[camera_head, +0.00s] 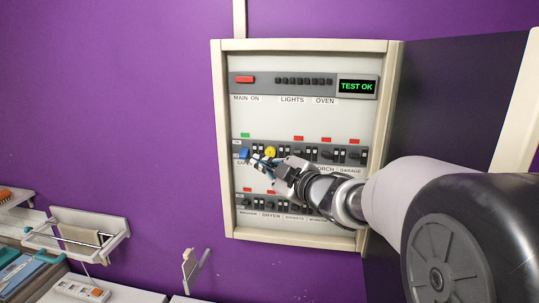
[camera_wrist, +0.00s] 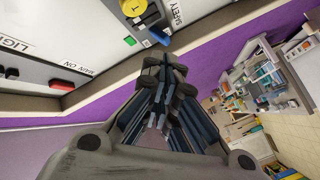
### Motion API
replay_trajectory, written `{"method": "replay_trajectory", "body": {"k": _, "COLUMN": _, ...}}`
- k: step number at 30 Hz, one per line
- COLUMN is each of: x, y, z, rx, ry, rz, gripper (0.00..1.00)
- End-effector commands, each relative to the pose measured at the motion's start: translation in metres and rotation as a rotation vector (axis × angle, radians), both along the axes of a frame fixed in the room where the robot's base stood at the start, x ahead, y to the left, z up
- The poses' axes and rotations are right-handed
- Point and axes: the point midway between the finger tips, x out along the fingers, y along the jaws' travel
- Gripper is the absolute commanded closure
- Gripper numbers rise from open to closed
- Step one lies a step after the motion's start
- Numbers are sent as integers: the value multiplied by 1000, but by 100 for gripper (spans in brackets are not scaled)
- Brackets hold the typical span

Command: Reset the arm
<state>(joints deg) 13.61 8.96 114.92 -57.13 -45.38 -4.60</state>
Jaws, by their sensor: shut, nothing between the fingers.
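The breaker panel (camera_head: 310,120) is an open cream-framed box on the purple wall. Its display (camera_head: 357,87) reads "TEST OK". My arm reaches in from the right, and my gripper (camera_head: 256,162) is at the left of the middle breaker row, close to the blue switch (camera_head: 244,154) and below the yellow knob (camera_head: 270,152). In the wrist view, my gripper (camera_wrist: 160,115) is shut and empty, with the blue switch (camera_wrist: 159,36) and yellow knob (camera_wrist: 132,8) beyond it. I cannot tell whether the fingers touch the blue switch. My arm hides part of the middle and lower rows.
The dark panel door (camera_head: 440,100) stands open on the right. A red main switch (camera_head: 244,79) is at the upper left of the panel. A wall rack (camera_head: 80,237) and a worktop with tools are at the lower left. The purple wall left of the panel is mostly clear.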

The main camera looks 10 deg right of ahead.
Motion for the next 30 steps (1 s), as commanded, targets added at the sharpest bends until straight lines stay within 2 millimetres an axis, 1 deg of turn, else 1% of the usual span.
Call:
{"method": "replay_trajectory", "body": {"k": 12, "x": -1, "y": -1, "z": -2, "rx": 0, "ry": 3, "rz": -9, "gripper": 100}}
{"method": "replay_trajectory", "body": {"k": 14, "x": -3, "y": -4, "z": -6, "rx": 4, "ry": 10, "rz": -32, "gripper": 100}}
{"method": "replay_trajectory", "body": {"k": 17, "x": -11, "y": -14, "z": -22, "rx": 19, "ry": 42, "rz": -112, "gripper": 100}}
{"method": "replay_trajectory", "body": {"k": 20, "x": -27, "y": -30, "z": -47, "rx": 52, "ry": 102, "rz": -233, "gripper": 100}}
{"method": "replay_trajectory", "body": {"k": 23, "x": -53, "y": -46, "z": -80, "rx": 100, "ry": 183, "rz": -364, "gripper": 100}}
{"method": "replay_trajectory", "body": {"k": 26, "x": -85, "y": -60, "z": -117, "rx": 155, "ry": 275, "rz": -483, "gripper": 100}}
{"method": "replay_trajectory", "body": {"k": 27, "x": -99, "y": -64, "z": -134, "rx": 180, "ry": 315, "rz": -526, "gripper": 100}}
{"method": "replay_trajectory", "body": {"k": 29, "x": -122, "y": -68, "z": -160, "rx": 215, "ry": 379, "rz": -587, "gripper": 100}}
{"method": "replay_trajectory", "body": {"k": 30, "x": -138, "y": -70, "z": -178, "rx": 242, "ry": 424, "rz": -625, "gripper": 100}}
